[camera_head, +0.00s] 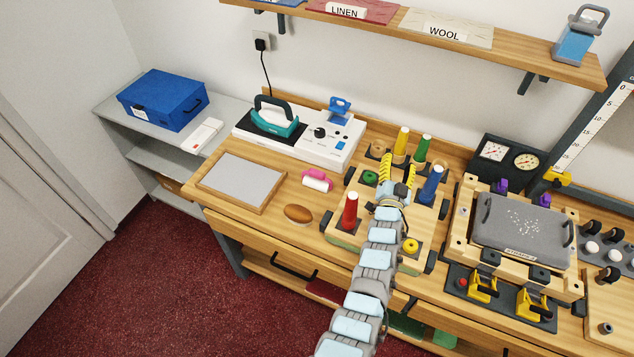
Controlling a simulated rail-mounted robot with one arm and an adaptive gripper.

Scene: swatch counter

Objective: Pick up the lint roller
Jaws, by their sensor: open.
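The lint roller (317,180), with a pink handle part and a white roll, lies on the wooden counter (265,222) left of the spool rack. It stands apart from everything around it. My gripper (398,172) has two yellow ribbed fingers, spread apart with nothing seen between them. It is over the spool rack, to the right of the lint roller and not touching it. My arm hides part of the rack.
The spool rack (343,235) holds several colored spools. An iron (276,118) rests on a white station behind. A clamped grey plate (521,222) is at right.

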